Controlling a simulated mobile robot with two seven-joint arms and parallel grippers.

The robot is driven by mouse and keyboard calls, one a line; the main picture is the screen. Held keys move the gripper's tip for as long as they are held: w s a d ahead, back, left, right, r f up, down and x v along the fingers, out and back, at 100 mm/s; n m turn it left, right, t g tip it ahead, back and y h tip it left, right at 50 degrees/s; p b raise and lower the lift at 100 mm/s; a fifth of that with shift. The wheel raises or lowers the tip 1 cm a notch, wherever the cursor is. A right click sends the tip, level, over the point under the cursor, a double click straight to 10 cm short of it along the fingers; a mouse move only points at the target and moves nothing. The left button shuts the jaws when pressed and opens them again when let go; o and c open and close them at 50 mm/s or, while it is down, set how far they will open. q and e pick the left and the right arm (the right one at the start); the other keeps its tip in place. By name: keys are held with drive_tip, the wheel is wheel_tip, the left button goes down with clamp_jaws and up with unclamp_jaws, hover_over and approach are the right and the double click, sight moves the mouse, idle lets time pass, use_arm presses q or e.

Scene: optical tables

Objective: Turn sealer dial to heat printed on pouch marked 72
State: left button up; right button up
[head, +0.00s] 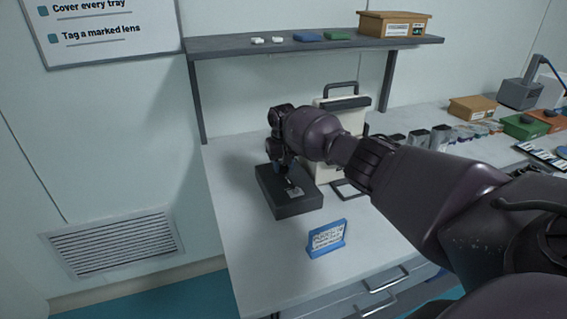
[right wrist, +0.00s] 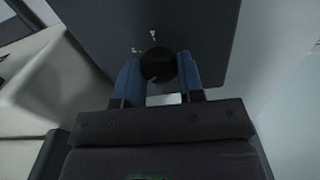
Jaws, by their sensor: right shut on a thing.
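A dark control box (head: 296,207) with a small pale label stands at the left end of the bench. My right gripper (head: 284,172) points down over it and hides most of its top. In the right wrist view, a round black dial (right wrist: 158,66) on the dark panel (right wrist: 205,30) sits between the blue fingers of my right gripper (right wrist: 158,72), which are shut on it. Small white marks show beside the dial but are too blurred to read. Several pouches (head: 440,136) stand further right on the bench; I cannot read any 72. My left gripper is out of view.
A cream machine with a dark handle (head: 341,90) stands behind my right arm. A blue sign (head: 327,238) stands in front of the control box. A shelf (head: 230,43) with a cardboard box (head: 385,25) is above. The bench's front left is clear.

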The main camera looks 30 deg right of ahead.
sight(283, 166)
idle(0.3)
drive_tip(key=o, duration=0.9)
drive_tip(key=shift+r, duration=0.1)
drive_tip(key=shift+r, duration=0.25)
wheel_tip(283, 166, up, 10)
drive_tip(key=shift+r+p, duration=0.1)
drive_tip(key=shift+p, duration=0.65)
